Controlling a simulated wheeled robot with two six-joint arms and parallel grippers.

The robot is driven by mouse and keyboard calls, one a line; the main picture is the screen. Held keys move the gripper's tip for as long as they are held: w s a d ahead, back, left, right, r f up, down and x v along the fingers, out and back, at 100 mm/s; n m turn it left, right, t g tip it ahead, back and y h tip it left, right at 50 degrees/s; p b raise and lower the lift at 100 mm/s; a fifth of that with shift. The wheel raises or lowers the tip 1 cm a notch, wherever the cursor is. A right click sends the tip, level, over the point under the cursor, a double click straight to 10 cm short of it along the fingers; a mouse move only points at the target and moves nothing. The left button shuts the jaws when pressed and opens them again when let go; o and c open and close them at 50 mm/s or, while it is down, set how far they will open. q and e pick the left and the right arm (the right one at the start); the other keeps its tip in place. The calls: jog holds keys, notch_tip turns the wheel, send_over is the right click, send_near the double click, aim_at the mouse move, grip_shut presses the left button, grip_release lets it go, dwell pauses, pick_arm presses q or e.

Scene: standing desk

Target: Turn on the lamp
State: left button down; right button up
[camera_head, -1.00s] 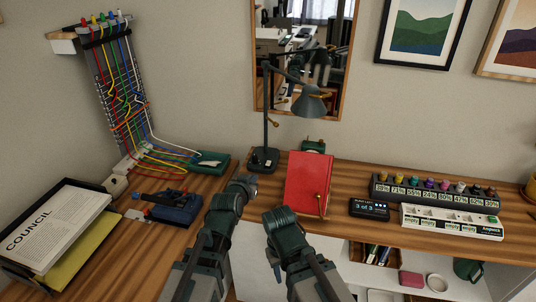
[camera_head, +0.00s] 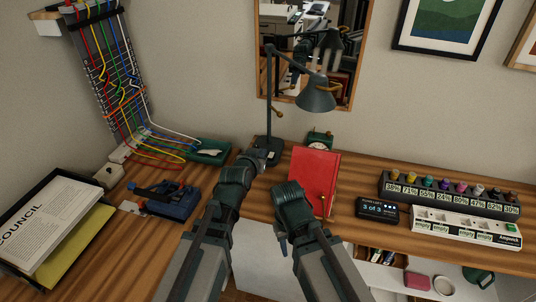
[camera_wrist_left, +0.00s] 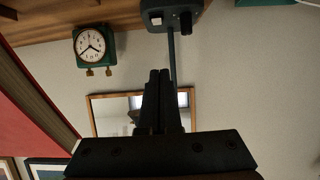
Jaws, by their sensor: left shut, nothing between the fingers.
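The dark desk lamp (camera_head: 272,105) stands at the back of the desk, its shade (camera_head: 318,95) hanging to the right. No glow shows at the shade. My left gripper (camera_head: 260,155) is at the front left of the lamp's base (camera_head: 275,148) and partly covers it. In the left wrist view, which is upside down, the shut, empty fingers (camera_wrist_left: 159,72) point toward the lamp's base (camera_wrist_left: 168,10), with a gap in the picture. A white square button (camera_wrist_left: 156,20) and a dark knob (camera_wrist_left: 186,24) show on the base. My right gripper is hidden.
A red book (camera_head: 315,178) stands right of the lamp, with a green clock (camera_wrist_left: 90,42) behind it. A green tray (camera_head: 208,150) and a blue tool (camera_head: 175,200) lie to the left. A mirror (camera_head: 347,60) hangs behind the lamp.

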pick_arm(q)
jog(key=shift+w, duration=0.1)
jog(key=b, duration=0.4)
send_over(268, 155)
jog(key=s, duration=0.1)
jog(key=f, duration=0.4)
jog(key=shift+d+f, duration=0.2)
jog(key=f+b, duration=0.1)
jog(key=s+f+b, duration=0.1)
jog(key=shift+s+a+f+b, duration=0.15)
jog(key=shift+f+b, duration=0.1)
jog(key=shift+b, duration=0.15)
jog(key=shift+s+f+b, duration=0.1)
jog(key=shift+f+b, duration=0.45)
